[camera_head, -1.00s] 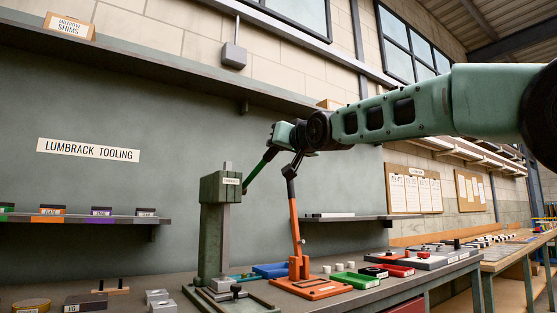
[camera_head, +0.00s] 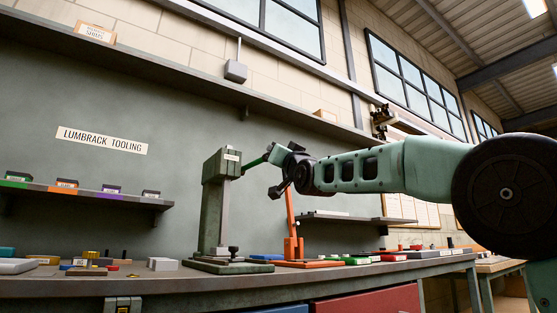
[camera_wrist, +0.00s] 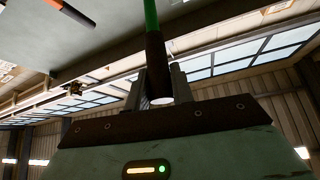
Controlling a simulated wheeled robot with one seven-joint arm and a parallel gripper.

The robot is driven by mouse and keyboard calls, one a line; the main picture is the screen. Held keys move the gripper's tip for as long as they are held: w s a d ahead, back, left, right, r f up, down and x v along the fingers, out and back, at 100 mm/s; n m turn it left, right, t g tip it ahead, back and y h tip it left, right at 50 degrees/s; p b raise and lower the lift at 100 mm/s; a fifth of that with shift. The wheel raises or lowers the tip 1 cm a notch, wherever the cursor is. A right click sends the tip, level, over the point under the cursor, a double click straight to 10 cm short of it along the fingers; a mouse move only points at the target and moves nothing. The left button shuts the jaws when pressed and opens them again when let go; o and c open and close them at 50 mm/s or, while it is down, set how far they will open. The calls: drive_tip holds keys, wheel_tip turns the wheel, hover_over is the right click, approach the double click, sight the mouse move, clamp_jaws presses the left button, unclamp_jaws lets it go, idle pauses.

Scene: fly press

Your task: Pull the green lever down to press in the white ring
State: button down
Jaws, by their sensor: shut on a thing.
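The grey-green press (camera_head: 216,190) stands on the bench with a label on its head. Its green lever (camera_head: 254,162) reaches out from the head to the right, tilted slightly upward. My gripper (camera_head: 276,156) is shut on the lever's outer end, about level with the press head. In the wrist view, the lever's green rod (camera_wrist: 151,14) and dark grip (camera_wrist: 155,65) run down between my fingers. I cannot make out the white ring at the press foot.
An orange lever tool (camera_head: 291,228) stands just right of the press, its upper part hidden behind my gripper. A small black-knobbed piece (camera_head: 233,254) is at the press base. Grey blocks (camera_head: 162,264) lie to the left. A shelf (camera_head: 85,194) is on the wall.

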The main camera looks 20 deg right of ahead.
drive_tip(key=shift+w+f+t+b, duration=0.1)
drive_tip(key=shift+f+t+b, duration=0.3)
drive_tip(key=shift+f+b, duration=0.55)
drive_tip(key=c, duration=1.2)
unclamp_jaws()
drive_tip(key=v, duration=1.7)
drive_tip(key=shift+f, duration=0.2)
